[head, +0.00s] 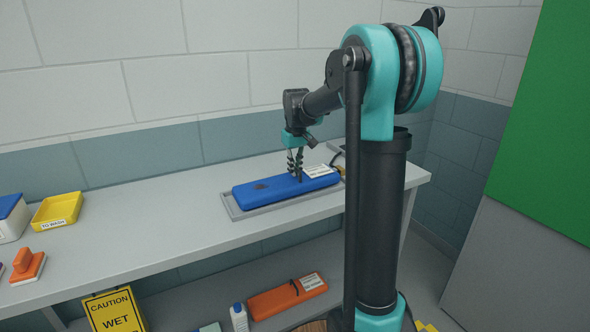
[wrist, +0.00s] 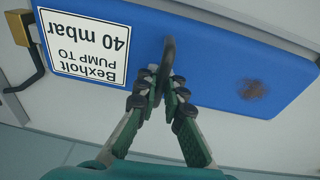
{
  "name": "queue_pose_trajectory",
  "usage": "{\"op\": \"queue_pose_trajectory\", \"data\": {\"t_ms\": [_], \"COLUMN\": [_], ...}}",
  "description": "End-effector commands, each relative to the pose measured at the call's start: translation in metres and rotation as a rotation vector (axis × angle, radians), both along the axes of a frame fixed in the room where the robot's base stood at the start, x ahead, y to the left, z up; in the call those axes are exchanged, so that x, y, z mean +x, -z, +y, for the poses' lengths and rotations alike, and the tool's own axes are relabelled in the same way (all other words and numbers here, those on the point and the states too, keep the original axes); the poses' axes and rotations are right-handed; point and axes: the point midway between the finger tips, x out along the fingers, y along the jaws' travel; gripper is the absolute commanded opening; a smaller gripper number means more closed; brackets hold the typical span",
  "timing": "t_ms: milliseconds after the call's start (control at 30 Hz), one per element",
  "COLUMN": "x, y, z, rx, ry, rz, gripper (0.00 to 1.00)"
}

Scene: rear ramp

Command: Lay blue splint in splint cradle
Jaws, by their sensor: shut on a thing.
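The blue splint (head: 262,194) is a long flat blue pad with a white label, a dark smudge and a dark strap on top. It lies level over the grey splint cradle (head: 232,211), a shallow tray on the bench; the cradle's rim shows along the left end and front. I cannot tell whether the splint rests on the cradle floor or hangs just above it. My gripper (head: 297,172) points down at the splint's middle. In the wrist view my gripper (wrist: 166,88) is shut on the dark strap of the blue splint (wrist: 215,62). The label reads "Bexholt pump to 40 mbar".
A brass valve (wrist: 30,65) sticks out at the splint's label end. On the bench at left are a yellow tray (head: 57,209) and an orange block (head: 28,268). An orange splint (head: 288,297) lies on the lower shelf. A yellow caution sign (head: 115,311) stands in front. The mid-bench is clear.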

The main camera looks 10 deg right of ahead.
Motion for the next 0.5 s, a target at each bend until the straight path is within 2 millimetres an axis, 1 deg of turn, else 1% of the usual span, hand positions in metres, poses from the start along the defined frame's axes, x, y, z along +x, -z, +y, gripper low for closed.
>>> {"op": "queue_pose_trajectory", "data": {"t_ms": [500], "x": [0.0001], "y": [0.0049], "z": [0.0000], "rx": [0.000], "ry": [0.000], "rz": [0.000], "gripper": [0.00]}}
